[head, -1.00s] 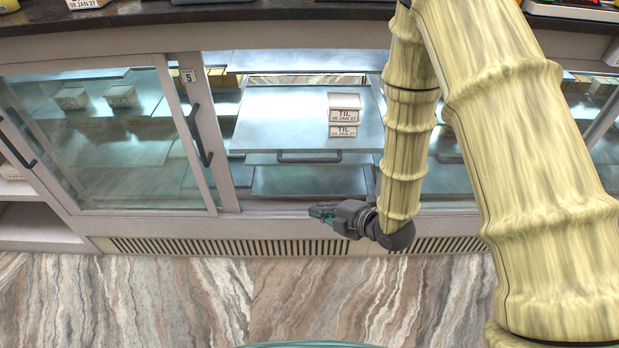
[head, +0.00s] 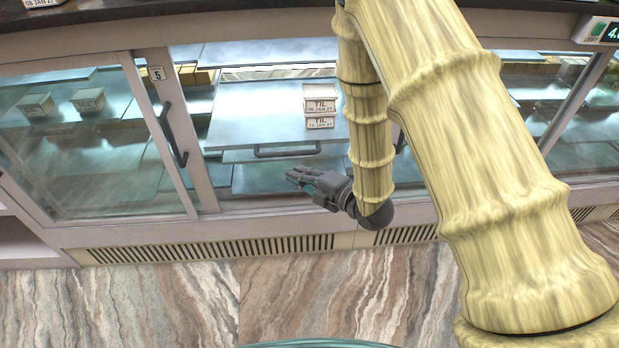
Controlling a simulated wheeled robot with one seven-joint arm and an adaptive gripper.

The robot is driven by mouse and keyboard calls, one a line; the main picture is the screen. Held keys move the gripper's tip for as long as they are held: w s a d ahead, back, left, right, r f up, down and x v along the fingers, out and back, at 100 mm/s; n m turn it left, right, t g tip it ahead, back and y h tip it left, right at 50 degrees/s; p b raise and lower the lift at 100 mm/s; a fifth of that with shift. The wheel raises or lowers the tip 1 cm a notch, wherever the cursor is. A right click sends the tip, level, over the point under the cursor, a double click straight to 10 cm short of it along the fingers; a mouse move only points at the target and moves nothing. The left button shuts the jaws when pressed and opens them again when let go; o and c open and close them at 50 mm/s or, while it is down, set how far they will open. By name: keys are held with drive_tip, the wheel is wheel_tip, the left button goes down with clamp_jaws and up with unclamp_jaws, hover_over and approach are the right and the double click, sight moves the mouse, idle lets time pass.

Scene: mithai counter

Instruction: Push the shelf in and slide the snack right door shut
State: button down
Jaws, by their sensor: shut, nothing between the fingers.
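A grey metal shelf (head: 245,105) lies in the open bay of the counter, its front edge pulled forward. It has a dark bar handle (head: 287,152) along its front. Two stacked TIL boxes (head: 320,106) stand on its right part. A glass sliding door (head: 95,160) with a pale frame and dark handle (head: 173,136) stands left of the opening. I cannot tell whether it is the snack right door. My gripper (head: 293,176) is shut and empty, pointing left, just below the shelf handle in the picture and apart from it. My arm hides the opening's right side.
A lower shelf (head: 255,180) shows under the pulled shelf. More boxes (head: 88,100) sit behind the left glass. A number 5 tag (head: 157,73) is on the door frame. The marble floor (head: 290,300) in front is clear.

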sight(276, 156)
drive_tip(key=shift+w+a+f+p, duration=0.25)
drive_tip(key=shift+w+a, duration=0.15)
drive_tip(key=shift+w, duration=0.65)
drive_tip(key=shift+w+a+f+p, duration=0.2)
drive_tip(key=shift+w+a, duration=0.25)
drive_tip(key=shift+w, duration=0.65)
drive_tip(key=shift+w+a+f+p, duration=0.15)
drive_tip(key=shift+w+a+f, duration=0.2)
drive_tip(key=shift+w, duration=0.7)
drive_tip(key=shift+w+r, duration=0.1)
